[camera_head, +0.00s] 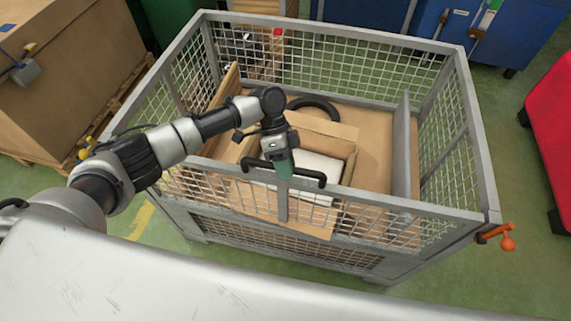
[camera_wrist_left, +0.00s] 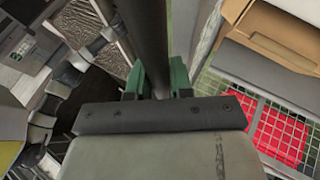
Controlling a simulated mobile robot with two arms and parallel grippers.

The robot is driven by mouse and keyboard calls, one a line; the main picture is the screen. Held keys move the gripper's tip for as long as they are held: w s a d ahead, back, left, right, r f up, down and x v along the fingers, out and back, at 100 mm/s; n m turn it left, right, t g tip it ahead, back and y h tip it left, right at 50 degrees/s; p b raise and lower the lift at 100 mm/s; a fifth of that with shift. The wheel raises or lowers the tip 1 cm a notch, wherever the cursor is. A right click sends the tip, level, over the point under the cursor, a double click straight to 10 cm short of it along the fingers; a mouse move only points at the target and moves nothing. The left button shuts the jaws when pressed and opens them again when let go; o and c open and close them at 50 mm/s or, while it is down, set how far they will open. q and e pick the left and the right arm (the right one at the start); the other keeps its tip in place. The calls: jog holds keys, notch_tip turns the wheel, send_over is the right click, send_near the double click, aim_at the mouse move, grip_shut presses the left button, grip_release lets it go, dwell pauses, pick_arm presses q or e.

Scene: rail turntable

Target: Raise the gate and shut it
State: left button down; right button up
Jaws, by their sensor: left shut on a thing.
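A grey wire-mesh cage (camera_head: 345,42) stands in front of me. Its front gate (camera_head: 283,207) is a mesh panel with a black handle (camera_head: 255,164) at its top middle. The gate stands roughly upright along the front side; I cannot tell whether it is fully closed. My left gripper (camera_head: 284,168) reaches over from the left and is shut on the handle. In the left wrist view, the green fingers of my left gripper (camera_wrist_left: 158,82) close around the black bar of the handle (camera_wrist_left: 148,35). An orange latch lever (camera_head: 504,239) sits at the cage's front right corner. My right gripper is not in view.
Inside the cage are an open cardboard box (camera_head: 345,150), a black ring (camera_head: 318,103) and a grey upright panel (camera_head: 401,150). A large carton (camera_head: 75,70) stands at left, a red object (camera_head: 552,130) at right. Green floor (camera_head: 530,270) is free at front right.

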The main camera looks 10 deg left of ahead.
pick_arm(q)
jog(key=shift+s+a+f, duration=0.1)
jog(key=shift+s+f, duration=0.1)
jog(key=shift+f, duration=0.25)
jog(key=c, duration=1.3)
grip_release()
jog(key=shift+o, duration=1.2)
jog(key=shift+w, duration=0.25)
jog(key=shift+o, duration=0.2)
jog(key=shift+w, duration=0.1)
jog(key=shift+r, duration=0.2)
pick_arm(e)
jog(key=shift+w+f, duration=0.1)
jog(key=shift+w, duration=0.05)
pick_arm(q)
jog(key=b+v, duration=0.3)
jog(key=v, duration=0.7)
jog(key=shift+w+r, duration=0.15)
jog(key=shift+w, duration=0.1)
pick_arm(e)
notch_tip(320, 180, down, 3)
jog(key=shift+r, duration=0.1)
pick_arm(q)
jog(key=shift+a, duration=0.1)
